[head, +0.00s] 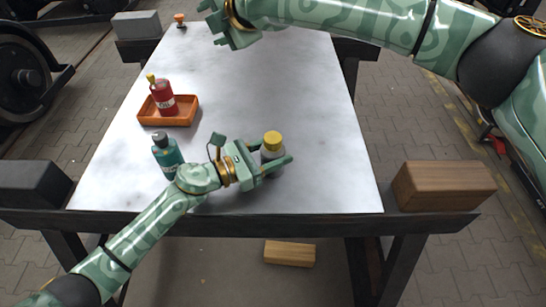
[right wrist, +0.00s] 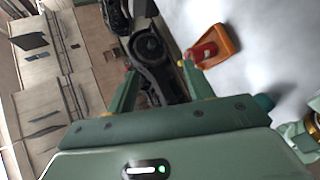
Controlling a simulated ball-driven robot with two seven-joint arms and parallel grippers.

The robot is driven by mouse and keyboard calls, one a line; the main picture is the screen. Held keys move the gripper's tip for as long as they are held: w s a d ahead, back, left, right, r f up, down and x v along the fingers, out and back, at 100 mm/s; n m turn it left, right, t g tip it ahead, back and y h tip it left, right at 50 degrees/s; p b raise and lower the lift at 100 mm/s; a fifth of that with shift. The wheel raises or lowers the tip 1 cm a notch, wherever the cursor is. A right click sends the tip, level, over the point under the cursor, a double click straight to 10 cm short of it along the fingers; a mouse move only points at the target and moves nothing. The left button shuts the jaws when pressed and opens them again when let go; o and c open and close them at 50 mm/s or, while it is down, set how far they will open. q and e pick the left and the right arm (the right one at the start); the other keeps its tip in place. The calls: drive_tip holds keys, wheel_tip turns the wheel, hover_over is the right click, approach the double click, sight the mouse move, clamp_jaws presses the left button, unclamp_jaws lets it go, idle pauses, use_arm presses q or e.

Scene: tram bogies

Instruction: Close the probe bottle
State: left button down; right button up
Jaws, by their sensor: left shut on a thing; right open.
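A red bottle (head: 164,99) with a yellow top stands in an orange tray (head: 180,121) at the left; both also show in the right wrist view, the bottle (right wrist: 203,52) in the tray (right wrist: 232,46). A teal bottle (head: 168,156) with a dark cap stands left of my left gripper. My right gripper (head: 216,24) is open and empty over the far part of the table.
A small orange-topped object (head: 180,19) stands at the table's far left corner. A grey block (head: 136,24), a dark block (head: 34,184) and a wooden block (head: 443,186) rest on the trestle beams. The table's middle and right (head: 310,95) are clear.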

wheel_tip(320, 180, down, 4)
drive_tip(key=s+d+m+g+h, duration=0.1)
drive_tip(key=s+d+g+h, duration=0.1)
drive_tip(key=g+h, duration=0.6)
drive_tip(key=g, duration=0.1)
hover_over(273, 137)
drive_tip(key=f, duration=0.6)
drive_tip(key=shift+a+f, duration=0.15)
drive_tip(key=shift+a, duration=0.15)
drive_tip(key=shift+d, duration=0.3)
drive_tip(key=shift+f, duration=4)
